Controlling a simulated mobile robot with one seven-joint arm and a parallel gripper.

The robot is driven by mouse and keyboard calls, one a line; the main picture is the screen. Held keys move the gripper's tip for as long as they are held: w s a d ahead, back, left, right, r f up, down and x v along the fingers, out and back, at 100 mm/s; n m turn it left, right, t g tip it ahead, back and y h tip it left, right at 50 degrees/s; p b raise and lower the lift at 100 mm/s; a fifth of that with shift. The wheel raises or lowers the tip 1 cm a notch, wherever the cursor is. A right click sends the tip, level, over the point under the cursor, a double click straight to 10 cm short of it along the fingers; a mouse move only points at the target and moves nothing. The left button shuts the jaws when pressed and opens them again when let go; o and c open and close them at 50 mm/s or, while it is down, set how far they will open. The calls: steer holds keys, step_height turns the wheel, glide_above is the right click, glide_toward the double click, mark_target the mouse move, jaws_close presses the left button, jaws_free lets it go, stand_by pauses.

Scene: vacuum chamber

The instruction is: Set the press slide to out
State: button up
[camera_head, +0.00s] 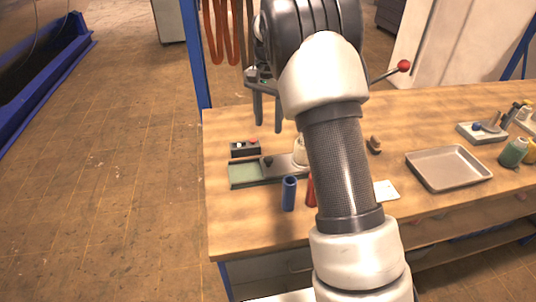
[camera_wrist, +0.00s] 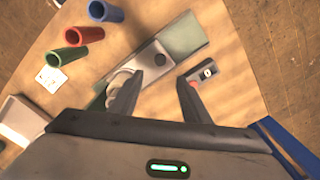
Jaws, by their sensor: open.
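The press slide appears to be the flat grey and green plate with a dark round knob (camera_head: 268,161) on the workbench, left of my arm. In the wrist view the knob (camera_wrist: 159,60) shows on the grey part, with the green panel (camera_wrist: 184,36) beyond it. My gripper (camera_head: 266,126) is open and empty above the back of the slide. In the wrist view my gripper's fingers (camera_wrist: 158,88) point toward the plate, spread apart. A white round part (camera_head: 300,152) stands at the slide's right end, partly hidden by my arm. I cannot tell whether the fingers touch anything.
A small black switch box (camera_head: 245,148) lies behind the slide. A blue cylinder (camera_head: 289,194) and a red cylinder (camera_head: 311,190) stand in front of it; a green one (camera_wrist: 54,57) shows in the wrist view. A metal tray (camera_head: 448,168) lies right. A blue post (camera_head: 196,55) rises at the back left.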

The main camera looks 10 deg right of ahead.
mark_target(268, 158)
step_height(268, 158, down, 14)
steer(key=shift+r, duration=0.2)
steer(key=shift+c, duration=0.4)
steer(key=shift+a, duration=0.1)
jaws_close()
